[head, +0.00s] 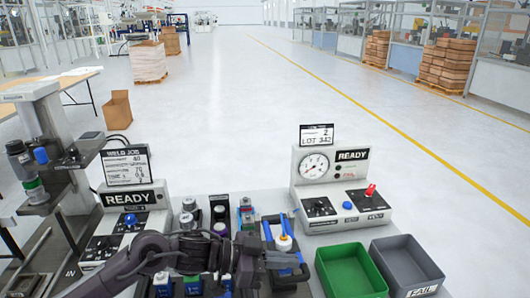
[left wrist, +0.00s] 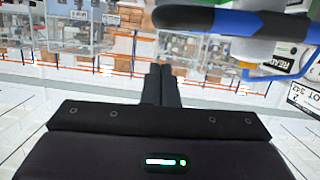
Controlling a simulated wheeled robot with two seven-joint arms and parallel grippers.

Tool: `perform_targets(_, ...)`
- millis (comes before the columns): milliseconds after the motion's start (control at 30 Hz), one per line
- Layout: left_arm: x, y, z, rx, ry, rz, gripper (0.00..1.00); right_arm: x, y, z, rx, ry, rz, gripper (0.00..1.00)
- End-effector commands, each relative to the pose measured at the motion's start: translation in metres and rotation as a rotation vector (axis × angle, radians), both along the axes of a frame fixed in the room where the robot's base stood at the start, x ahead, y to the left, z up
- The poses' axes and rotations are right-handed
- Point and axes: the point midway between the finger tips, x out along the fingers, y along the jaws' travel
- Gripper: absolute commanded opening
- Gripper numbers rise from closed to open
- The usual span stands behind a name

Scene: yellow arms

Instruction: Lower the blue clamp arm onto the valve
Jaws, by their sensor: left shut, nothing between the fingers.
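The blue clamp arm (head: 267,230) stands raised, tilted up at the fixture in the front middle of the bench. The white valve (head: 284,243) with a yellow part sits in this fixture, just right of the clamp arm. My left gripper (head: 283,261) is shut and empty in front of the valve; the wrist partly hides the fixture. In the left wrist view, its two fingers (left wrist: 161,84) are together, and a blue bar with a black end (left wrist: 232,22), likely the clamp, crosses close beyond them without visible contact. My right gripper is not in view.
A green bin (head: 350,272) and a grey FAIL bin (head: 405,268) stand right of the fixture. A gauge box (head: 343,190) stands behind, with a red lever. Several small parts (head: 220,212) stand left of the fixture. A weld station (head: 125,222) is at the left.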

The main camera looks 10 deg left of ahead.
Motion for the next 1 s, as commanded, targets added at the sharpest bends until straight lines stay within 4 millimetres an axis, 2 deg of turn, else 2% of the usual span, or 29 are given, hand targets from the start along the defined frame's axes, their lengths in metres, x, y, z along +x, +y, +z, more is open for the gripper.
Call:
perform_targets(33,-0.003,-0.001,-0.013,-0.001,0.003,0.001,0.0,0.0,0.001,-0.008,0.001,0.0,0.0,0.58)
perform_targets(100,-0.006,-0.002,-0.022,-0.002,0.005,0.001,0.0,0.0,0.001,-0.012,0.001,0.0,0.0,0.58)
perform_targets(400,-0.012,-0.005,-0.051,-0.002,0.006,0.001,0.0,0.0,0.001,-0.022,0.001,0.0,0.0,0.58)
perform_targets(1000,-0.013,-0.005,-0.061,0.001,0.011,0.0,0.0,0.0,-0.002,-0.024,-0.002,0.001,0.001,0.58)
